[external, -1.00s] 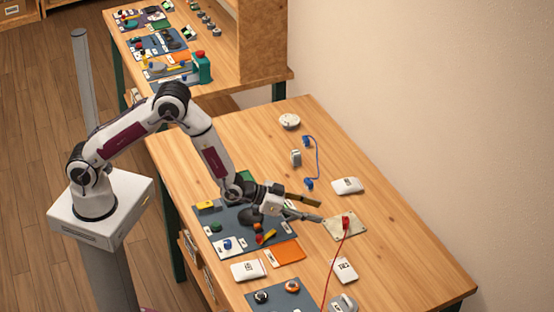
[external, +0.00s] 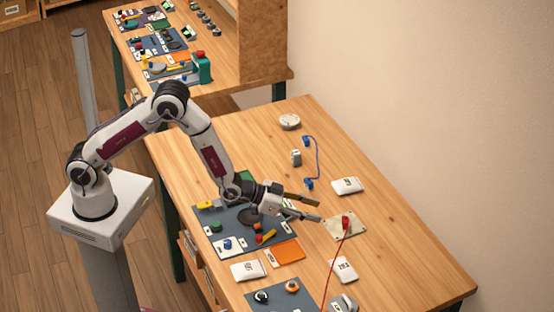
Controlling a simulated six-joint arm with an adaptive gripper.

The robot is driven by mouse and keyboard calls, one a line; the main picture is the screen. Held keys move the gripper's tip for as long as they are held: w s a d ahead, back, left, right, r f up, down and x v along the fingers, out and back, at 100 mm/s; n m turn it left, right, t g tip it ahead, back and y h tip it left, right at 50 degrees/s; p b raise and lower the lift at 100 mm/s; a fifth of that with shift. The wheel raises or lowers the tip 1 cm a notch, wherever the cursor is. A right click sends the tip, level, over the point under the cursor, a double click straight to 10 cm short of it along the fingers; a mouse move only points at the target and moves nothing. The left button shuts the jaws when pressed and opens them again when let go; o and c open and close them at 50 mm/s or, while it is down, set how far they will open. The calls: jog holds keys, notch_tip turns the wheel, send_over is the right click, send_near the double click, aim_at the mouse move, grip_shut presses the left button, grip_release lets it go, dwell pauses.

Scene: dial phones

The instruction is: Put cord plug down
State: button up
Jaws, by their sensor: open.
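A red cord plug (external: 346,222) rests on a beige plate (external: 337,231) on the right part of the table, with its red cord (external: 334,262) running down toward the front edge. A blue cord (external: 317,158) with a blue plug at each end lies farther back. My gripper (external: 318,209) is open and empty. Its fingers point right, a little above and to the left of the red plug, apart from it. The exact height of the fingers over the table is hard to tell.
White labelled blocks (external: 347,186) lie around the plate. A dark mat (external: 222,236) with small parts is under my wrist. An orange square (external: 288,251) lies in front. A round white disc (external: 289,121) is at the back. The right side of the table is clear.

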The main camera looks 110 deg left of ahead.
jog(key=s+d+r+m+g+h, duration=0.1)
jog(key=s+d+r+h, duration=0.1)
jog(key=s+d+r, duration=0.7)
jog(key=s+d+r+m+g+h, duration=0.1)
jog(key=s+d+r+g+h, duration=0.1)
jog(key=s+d+r, duration=0.6)
jog(key=s+d+r+m+g, duration=0.1)
jog(key=s+d+r+g, duration=0.1)
jog(key=s, duration=1.2)
jog(key=s+d+r+m+g+h, duration=0.1)
jog(key=s+d+r, duration=0.1)
jog(key=s, duration=1.2)
jog(key=shift+s+d+r+g, duration=0.2)
jog(key=shift+d+g, duration=0.2)
jog(key=shift+d, duration=0.35)
jog(key=shift+o, duration=0.6)
jog(key=shift+w, duration=0.15)
